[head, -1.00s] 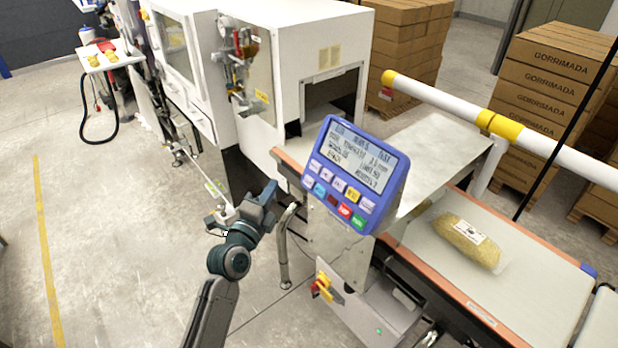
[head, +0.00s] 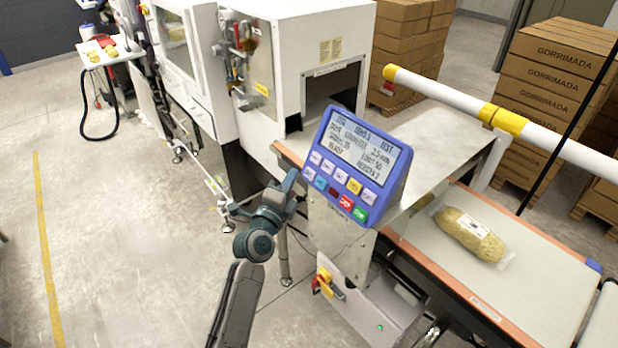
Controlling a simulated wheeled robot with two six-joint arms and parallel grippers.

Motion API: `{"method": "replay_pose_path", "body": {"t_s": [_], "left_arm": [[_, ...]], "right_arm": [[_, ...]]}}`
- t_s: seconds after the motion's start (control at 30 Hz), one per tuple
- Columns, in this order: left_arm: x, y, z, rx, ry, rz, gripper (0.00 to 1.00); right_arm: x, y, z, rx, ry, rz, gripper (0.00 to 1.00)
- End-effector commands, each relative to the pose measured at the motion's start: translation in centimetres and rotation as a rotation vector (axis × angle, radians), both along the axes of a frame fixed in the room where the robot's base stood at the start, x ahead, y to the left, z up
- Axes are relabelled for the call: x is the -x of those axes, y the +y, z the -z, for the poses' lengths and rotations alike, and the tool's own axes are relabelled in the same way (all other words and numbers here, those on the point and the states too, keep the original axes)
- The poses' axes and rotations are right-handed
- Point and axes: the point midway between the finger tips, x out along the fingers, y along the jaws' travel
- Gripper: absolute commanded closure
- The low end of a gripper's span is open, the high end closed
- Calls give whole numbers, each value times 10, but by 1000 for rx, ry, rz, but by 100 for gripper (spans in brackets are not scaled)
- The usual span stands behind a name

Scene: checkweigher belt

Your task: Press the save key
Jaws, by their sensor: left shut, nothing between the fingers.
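The blue control panel (head: 357,165) stands tilted on the checkweigher, with a lit text screen (head: 364,147) above two rows of keys. The keys are white, yellow, blue, dark, red and green; their labels are too small to read, so I cannot tell which one is the save key. My left gripper (head: 291,182) is shut and empty, just left of the panel's lower left corner, beside the key rows. I cannot tell whether it touches the panel. My right gripper is not in view.
A wrapped pack (head: 470,234) lies on the conveyor belt (head: 520,277) at the right. A white and yellow rail (head: 560,147) crosses above the belt. A red and yellow switch (head: 325,283) sits on the cabinet below the panel. Stacked cartons (head: 560,80) stand behind. Open floor lies at left.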

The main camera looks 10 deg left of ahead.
Motion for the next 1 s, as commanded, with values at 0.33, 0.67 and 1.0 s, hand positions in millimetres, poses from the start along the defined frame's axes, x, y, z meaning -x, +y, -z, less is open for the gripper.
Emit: {"method": "replay_pose_path", "body": {"t_s": [0.33,0.67,1.0], "left_arm": [[-18,-14,12,0,-1,0,100],[-19,-14,12,0,-1,0,100],[-19,-14,12,0,-1,0,100]], "right_arm": [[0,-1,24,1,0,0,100],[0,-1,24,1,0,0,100],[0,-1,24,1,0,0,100]]}}
